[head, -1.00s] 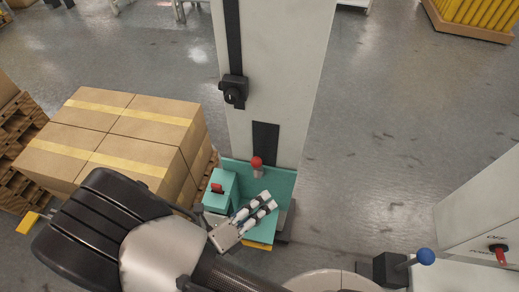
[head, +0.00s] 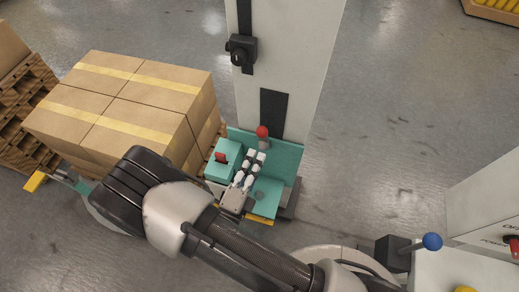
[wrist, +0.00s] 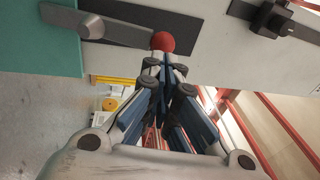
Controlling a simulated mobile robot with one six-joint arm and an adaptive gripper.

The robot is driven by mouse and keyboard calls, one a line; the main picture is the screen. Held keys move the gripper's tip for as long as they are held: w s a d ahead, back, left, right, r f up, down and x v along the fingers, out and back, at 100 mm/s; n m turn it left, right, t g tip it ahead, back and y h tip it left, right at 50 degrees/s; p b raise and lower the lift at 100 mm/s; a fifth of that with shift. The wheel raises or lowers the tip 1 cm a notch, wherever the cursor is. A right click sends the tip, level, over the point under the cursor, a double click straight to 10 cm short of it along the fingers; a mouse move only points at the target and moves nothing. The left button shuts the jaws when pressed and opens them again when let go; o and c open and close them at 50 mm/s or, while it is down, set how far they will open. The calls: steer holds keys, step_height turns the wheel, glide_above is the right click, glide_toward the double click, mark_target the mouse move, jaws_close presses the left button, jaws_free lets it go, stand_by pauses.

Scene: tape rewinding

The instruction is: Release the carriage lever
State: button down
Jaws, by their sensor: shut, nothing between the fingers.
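The carriage lever has a red ball knob (head: 262,131) on a short grey stem. It stands at the back of the teal carriage (head: 288,152), by the foot of the pale column. My gripper (head: 256,156) is over the carriage, just in front of the knob, its fingers pointing at it. In the wrist view the red knob (wrist: 163,41) shows right beyond the gripper's fingertips (wrist: 165,62), with a grey shaft (wrist: 125,31) running left from it. The fingers are shut and empty. I cannot tell whether they touch the knob.
A teal box (head: 224,160) with a red switch (head: 221,157) stands left of my gripper. Taped cartons (head: 125,100) on a pallet are further left. A white cabinet (head: 485,205) and a blue-knobbed lever (head: 432,242) are at the right. Floor right of the column is clear.

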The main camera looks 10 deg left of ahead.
mark_target(264, 131)
steer(key=b+x, duration=0.1)
steer(key=x, duration=0.2)
steer(key=shift+w+r, duration=0.1)
steer(key=shift+w, duration=0.25)
steer(key=shift+d+r, duration=0.1)
steer(key=shift+w+r+p, duration=0.2)
steer(key=shift+w+p, duration=0.05)
steer(key=shift+p, duration=0.4)
steer(key=w+r+g+p, duration=0.1)
steer(key=p, duration=0.1)
steer(key=w+r+g+p, duration=0.1)
steer(key=w+p, duration=0.1)
steer(key=p, duration=0.1)
steer(key=shift+d, duration=0.15)
steer(key=shift+w+f+g+y+p, duration=0.1)
steer(key=shift+w+g+y+p, duration=0.2)
steer(key=shift+w+g+p, duration=0.6)
steer(key=shift+s+t, duration=0.15)
steer(key=shift+t, duration=0.25)
steer(key=shift+s, duration=0.1)
